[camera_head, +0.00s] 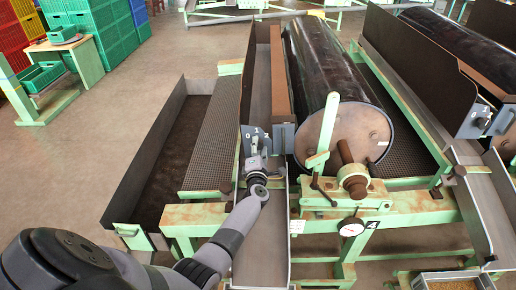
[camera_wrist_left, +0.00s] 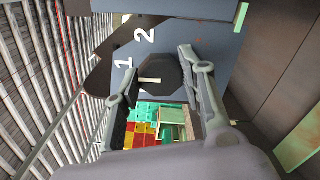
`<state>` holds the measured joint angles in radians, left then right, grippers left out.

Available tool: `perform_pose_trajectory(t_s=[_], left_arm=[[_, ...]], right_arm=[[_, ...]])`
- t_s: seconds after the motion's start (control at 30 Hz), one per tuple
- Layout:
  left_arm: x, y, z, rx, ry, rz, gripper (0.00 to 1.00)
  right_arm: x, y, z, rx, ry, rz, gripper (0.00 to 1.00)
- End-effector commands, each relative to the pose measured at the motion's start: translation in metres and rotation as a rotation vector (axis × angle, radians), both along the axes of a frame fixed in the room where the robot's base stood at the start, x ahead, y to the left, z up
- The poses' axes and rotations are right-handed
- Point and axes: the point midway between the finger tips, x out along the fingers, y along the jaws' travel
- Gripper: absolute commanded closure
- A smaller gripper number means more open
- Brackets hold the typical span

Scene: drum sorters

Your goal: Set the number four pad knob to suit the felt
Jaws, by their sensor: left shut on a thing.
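The pad knob is a dark faceted knob (camera_wrist_left: 166,72) on a grey plate (camera_wrist_left: 205,45) in the left wrist view. Its pale pointer mark lies toward the left, a little below the printed 1. A 2 is printed above; any other numbers there are hidden. My left gripper (camera_head: 259,152) is shut on the knob, one finger on each side. In the head view the gripper covers most of the knob. The machine's number 4 sign (camera_head: 371,225) is on the green frame. A long brown strip (camera_head: 279,75), possibly the felt, runs beside the dark drum (camera_head: 330,65). My right gripper is not in view.
Another machine's plate with a knob (camera_head: 482,121) is at right. A grey trough (camera_head: 135,165) lies left. Green crates (camera_head: 105,35) stand on open floor behind.

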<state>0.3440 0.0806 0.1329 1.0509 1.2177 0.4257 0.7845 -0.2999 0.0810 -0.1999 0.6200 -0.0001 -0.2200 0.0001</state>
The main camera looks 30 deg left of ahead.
Motion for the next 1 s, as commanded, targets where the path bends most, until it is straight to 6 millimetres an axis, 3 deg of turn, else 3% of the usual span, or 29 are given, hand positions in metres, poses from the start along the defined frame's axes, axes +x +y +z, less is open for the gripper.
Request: perform_pose_trajectory(t_s=[0.07, 0.1, 0.37, 0.77, 1.0], left_arm=[[0.0, -0.001, -0.001, -0.002, 0.002, -0.001, 0.91], [0.0, -0.001, -0.001, -0.002, 0.002, -0.001, 0.6], [0.0, 0.0, -0.001, -0.002, 0.001, -0.001, 0.43], [-0.004, -0.003, -0.001, -0.002, -0.001, -0.001, 0.43], [-0.032, -0.021, -0.002, -0.006, 0.0, -0.001, 0.43]], right_arm=[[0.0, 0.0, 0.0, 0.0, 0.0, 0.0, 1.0], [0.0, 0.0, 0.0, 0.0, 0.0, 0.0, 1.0], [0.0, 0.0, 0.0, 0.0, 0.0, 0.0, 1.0], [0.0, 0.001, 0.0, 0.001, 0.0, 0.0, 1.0], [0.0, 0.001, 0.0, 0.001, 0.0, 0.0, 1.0]])
